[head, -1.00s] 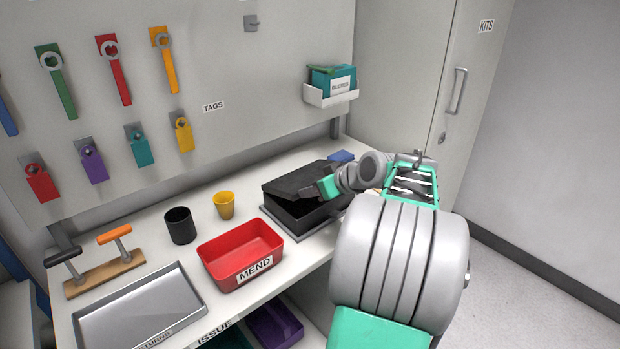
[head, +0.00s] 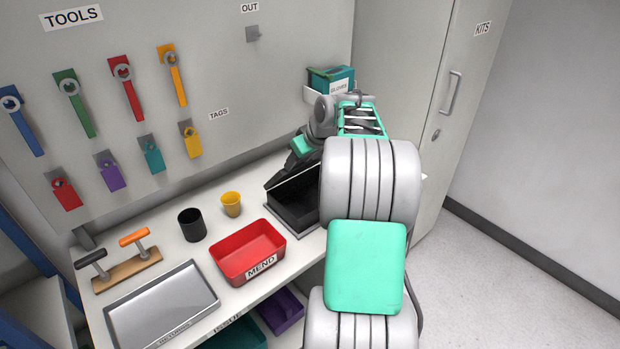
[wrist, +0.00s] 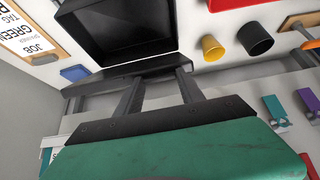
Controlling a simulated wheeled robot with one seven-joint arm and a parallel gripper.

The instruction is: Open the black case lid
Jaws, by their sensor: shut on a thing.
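The black case (head: 296,212) stands on the bench with its lid raised; its dark, empty-looking interior shows. It also shows in the wrist view (wrist: 122,28), its opening facing the camera. The lid (wrist: 122,74) is seen nearly edge-on there as a black strip beside the opening. My gripper (wrist: 160,78) has its two dark fingers at the lid and is shut on it. In the head view my gripper (head: 299,150) is above the back of the case. My arm hides the right part of the case.
A red MEND bin (head: 248,250), a yellow cup (head: 231,204) and a black cup (head: 192,225) stand left of the case. A glove box (head: 332,78) sits in a wall holder behind my wrist. A blue item (wrist: 74,73) lies near the case.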

